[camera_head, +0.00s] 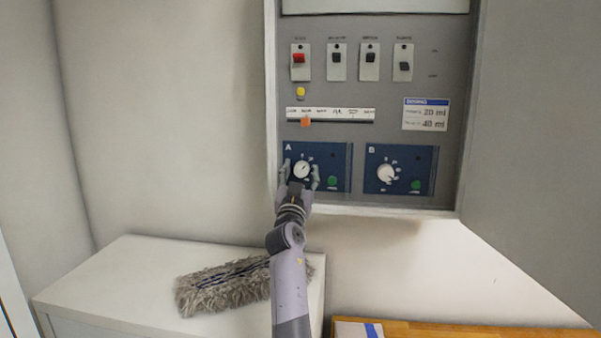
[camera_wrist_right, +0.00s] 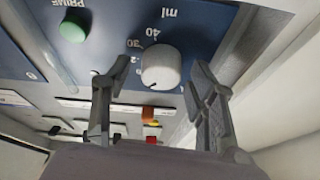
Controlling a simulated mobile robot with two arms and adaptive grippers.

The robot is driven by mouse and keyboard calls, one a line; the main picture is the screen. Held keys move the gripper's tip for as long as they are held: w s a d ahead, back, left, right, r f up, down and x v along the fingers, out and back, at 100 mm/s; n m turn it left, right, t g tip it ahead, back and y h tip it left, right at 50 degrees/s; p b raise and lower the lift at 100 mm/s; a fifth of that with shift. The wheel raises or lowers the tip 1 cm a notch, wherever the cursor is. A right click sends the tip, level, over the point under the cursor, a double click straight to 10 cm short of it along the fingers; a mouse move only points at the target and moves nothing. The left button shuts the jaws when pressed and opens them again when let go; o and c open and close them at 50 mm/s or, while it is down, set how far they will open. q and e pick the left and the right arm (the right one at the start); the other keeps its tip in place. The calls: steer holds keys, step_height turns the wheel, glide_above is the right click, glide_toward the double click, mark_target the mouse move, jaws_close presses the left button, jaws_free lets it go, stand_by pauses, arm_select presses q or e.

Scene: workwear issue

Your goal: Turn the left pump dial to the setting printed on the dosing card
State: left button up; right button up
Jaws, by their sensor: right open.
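The left pump dial (camera_head: 303,170), a white round knob, sits on blue panel A; in the right wrist view the knob (camera_wrist_right: 161,66) shows upside down. Its dark mark points up and slightly right in the head view. Numbers 30 and 40 and "ml" read beside it. My right gripper (camera_head: 300,177) is open, one finger on each side of the knob; in the right wrist view the fingers (camera_wrist_right: 158,82) show gaps to it. The dosing card (camera_head: 426,114) reads 20 ml above and 40 ml below; its row names are too small to read. My left gripper is out of view.
Panel B's dial (camera_head: 388,173) is to the right. Green buttons (camera_head: 332,183) sit beside the dials. Above are an orange slider (camera_head: 305,122), a yellow light (camera_head: 300,92) and several switches. An open cabinet door (camera_head: 530,150) stands at right. A mop head (camera_head: 225,287) lies on the white cabinet below.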

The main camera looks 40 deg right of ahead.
steer(key=c, duration=1.1)
steer(key=m+g+b, duration=0.1)
steer(key=m+b, duration=0.1)
steer(key=b, duration=0.4)
steer(key=m+g+h+b, duration=0.1)
steer(key=m+b, duration=0.2)
steer(key=b, duration=0.3)
steer(key=m+g+b, duration=0.1)
steer(key=m+b, duration=0.1)
steer(key=b, duration=0.4)
steer(key=shift+a+f+h, duration=0.1)
steer(key=shift+f+h, duration=0.15)
steer(key=shift+h, duration=0.15)
steer(key=shift+c, duration=0.2)
steer(key=shift+w+r+m+g+b, duration=0.15)
steer(key=shift+m+g+b, duration=0.65)
steer(key=shift+m, duration=0.4)
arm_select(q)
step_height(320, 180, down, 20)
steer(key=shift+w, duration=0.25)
arm_select(e)
steer(key=shift+r+m, duration=0.1)
steer(key=shift+m, duration=0.7)
steer(key=shift+g, duration=0.3)
steer(key=o, duration=1.1)
steer(key=shift+o, duration=0.2)
